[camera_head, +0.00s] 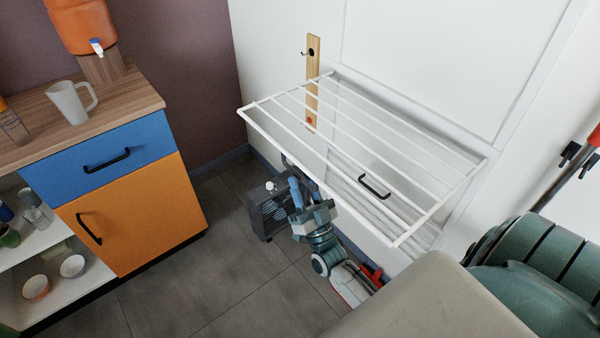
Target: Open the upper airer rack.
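The upper airer rack (397,244) is a white wire frame with several parallel bars. It stands out from the white wall, roughly level, with its back edge along the wall and its front edge toward the room. My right gripper (301,186) is below the rack's front edge, near its middle, with its fingers pointing up toward the frame. It holds nothing that I can see. I cannot tell whether it touches the rack or how far apart its fingers are. A black handle (374,187) shows through the bars, lower down. My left gripper is out of view.
A cabinet with a blue drawer (101,157) and an orange door (143,220) stands at left. A pitcher (70,103) stands on its top. A dark grey box (272,212) is on the floor behind my gripper. A wooden hook strip (313,76) hangs on the wall. Floor at centre left is clear.

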